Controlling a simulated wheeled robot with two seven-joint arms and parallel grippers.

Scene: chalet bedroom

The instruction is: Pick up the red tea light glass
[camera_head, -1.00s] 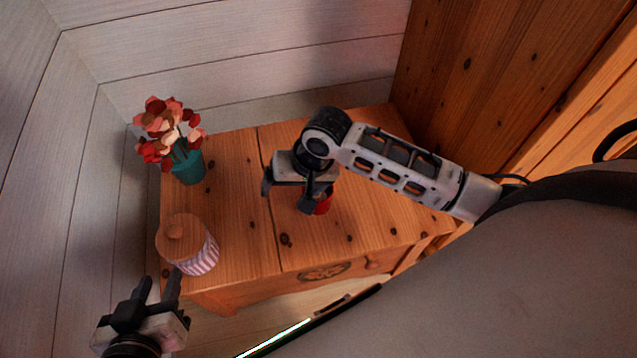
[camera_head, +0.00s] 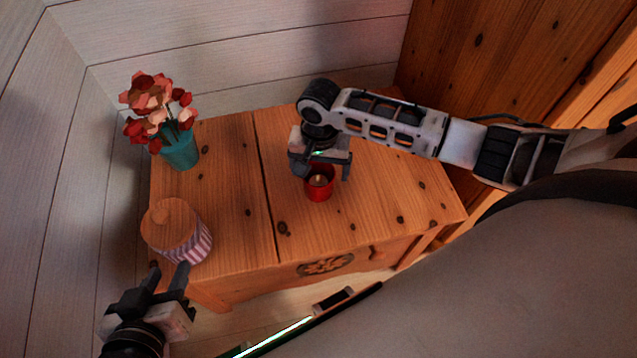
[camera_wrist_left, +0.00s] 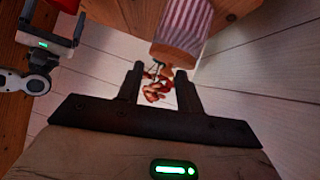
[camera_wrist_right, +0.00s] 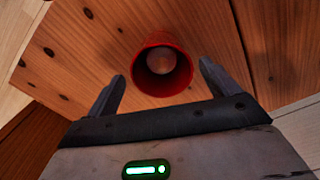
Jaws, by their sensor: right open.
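The red tea light glass (camera_head: 319,188) stands upright on the wooden chest, with a pale candle inside. In the right wrist view the glass (camera_wrist_right: 162,87) sits just beyond and between the two fingertips. My right gripper (camera_head: 322,174) is open and empty, over the back side of the glass; I see no finger touching it. It also shows in the right wrist view (camera_wrist_right: 160,80). My left gripper (camera_head: 170,272) is open and empty at the lower left, in front of the striped jar. It also shows in the left wrist view (camera_wrist_left: 165,75).
A striped jar with a wooden lid (camera_head: 193,247) stands at the chest's front left. A teal pot with red flowers (camera_head: 181,153) stands at the back left. The wooden chest top (camera_head: 375,210) is clear right of the glass. A plank wall (camera_head: 230,50) rises behind.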

